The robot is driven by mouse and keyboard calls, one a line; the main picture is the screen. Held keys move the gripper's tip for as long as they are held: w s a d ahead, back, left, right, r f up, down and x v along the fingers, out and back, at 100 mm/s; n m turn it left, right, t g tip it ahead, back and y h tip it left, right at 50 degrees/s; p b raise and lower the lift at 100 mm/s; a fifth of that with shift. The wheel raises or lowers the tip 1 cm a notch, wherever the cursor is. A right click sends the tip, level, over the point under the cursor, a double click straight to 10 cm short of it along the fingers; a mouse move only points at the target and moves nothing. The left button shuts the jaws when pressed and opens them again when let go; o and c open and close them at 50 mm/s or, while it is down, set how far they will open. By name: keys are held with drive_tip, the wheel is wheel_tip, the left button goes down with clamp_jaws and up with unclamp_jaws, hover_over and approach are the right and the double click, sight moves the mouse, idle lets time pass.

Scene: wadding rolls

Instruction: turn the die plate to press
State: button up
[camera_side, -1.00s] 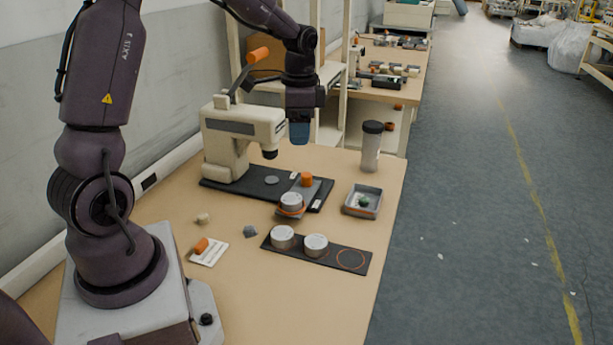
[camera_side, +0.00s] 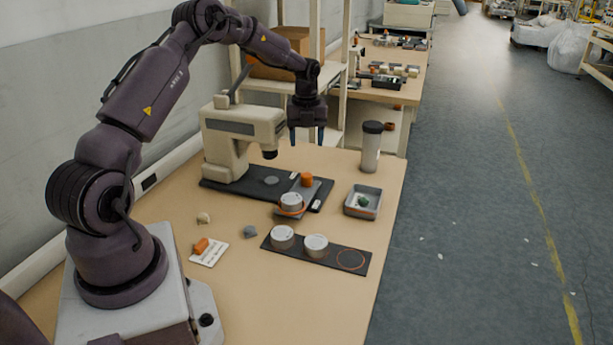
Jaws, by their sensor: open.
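The beige press (camera_side: 228,130) stands on a black base (camera_side: 222,186) at the back of the table. The grey die plate (camera_side: 318,190) lies at the base's right end, turned out to the front of the press head. It carries an orange knob (camera_side: 306,180) and, at its front end, a grey round tin (camera_side: 291,200) with an orange ring around its lower part. A grey disc (camera_side: 271,180) lies on the base near the press head. My gripper (camera_side: 307,138) is open and empty, pointing down, well above and behind the knob.
A black strip (camera_side: 326,257) in front holds two round tins (camera_side: 283,237) (camera_side: 316,245) and one empty ringed spot. A grey tray (camera_side: 362,201) and a dark-lidded tumbler (camera_side: 371,148) stand at right. A card with an orange piece (camera_side: 201,246) and small lumps lie front left.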

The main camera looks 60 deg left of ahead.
sight(307, 174)
wheel_tip(307, 174, down, 11)
drive_tip(key=shift+f, duration=0.2)
idle(0.3)
clamp_jaws()
